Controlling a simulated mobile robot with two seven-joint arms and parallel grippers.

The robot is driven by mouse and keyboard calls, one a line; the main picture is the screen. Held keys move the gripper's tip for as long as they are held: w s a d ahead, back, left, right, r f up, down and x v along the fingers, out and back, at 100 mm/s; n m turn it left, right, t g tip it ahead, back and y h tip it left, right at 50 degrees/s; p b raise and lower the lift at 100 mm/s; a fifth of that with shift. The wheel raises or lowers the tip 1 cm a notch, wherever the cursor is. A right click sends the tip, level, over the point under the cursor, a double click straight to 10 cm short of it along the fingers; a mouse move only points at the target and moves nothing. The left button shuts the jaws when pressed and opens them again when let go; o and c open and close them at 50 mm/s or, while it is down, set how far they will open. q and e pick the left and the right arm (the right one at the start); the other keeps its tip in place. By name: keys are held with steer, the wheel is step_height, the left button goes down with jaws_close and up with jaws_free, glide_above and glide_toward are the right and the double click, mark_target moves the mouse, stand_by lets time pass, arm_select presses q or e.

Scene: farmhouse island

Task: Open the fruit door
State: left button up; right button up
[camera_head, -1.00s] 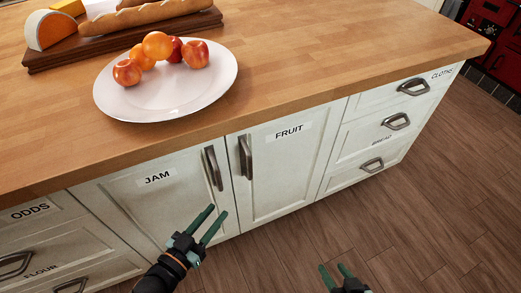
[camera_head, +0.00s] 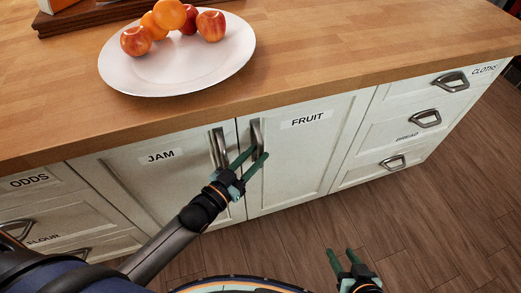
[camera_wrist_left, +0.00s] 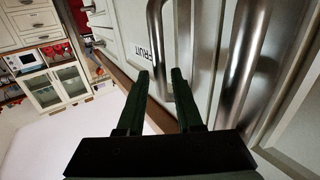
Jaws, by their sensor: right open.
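The fruit door (camera_head: 296,160) is a white cabinet door labelled FRUIT, closed, with a vertical metal handle (camera_head: 257,132) near its left edge. My left gripper (camera_head: 254,158) is open at the lower part of this handle. In the left wrist view its two dark green fingers (camera_wrist_left: 162,76) are apart and empty, with the FRUIT label ahead and metal handle bars close by. I cannot tell whether they touch the handle. My right gripper (camera_head: 342,256) is open and empty, low over the floor, away from the cabinet.
The closed jam door (camera_head: 150,185) is just left, its handle (camera_head: 219,148) close to my left gripper. Drawers (camera_head: 410,130) stand on the right and more on the left. A white plate (camera_head: 120,78) of fruit rests on the wooden countertop. Floor in front is clear.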

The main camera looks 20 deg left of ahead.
arm_select(q)
steer(key=shift+x, duration=1.3)
jaws_close()
stand_by(0.5)
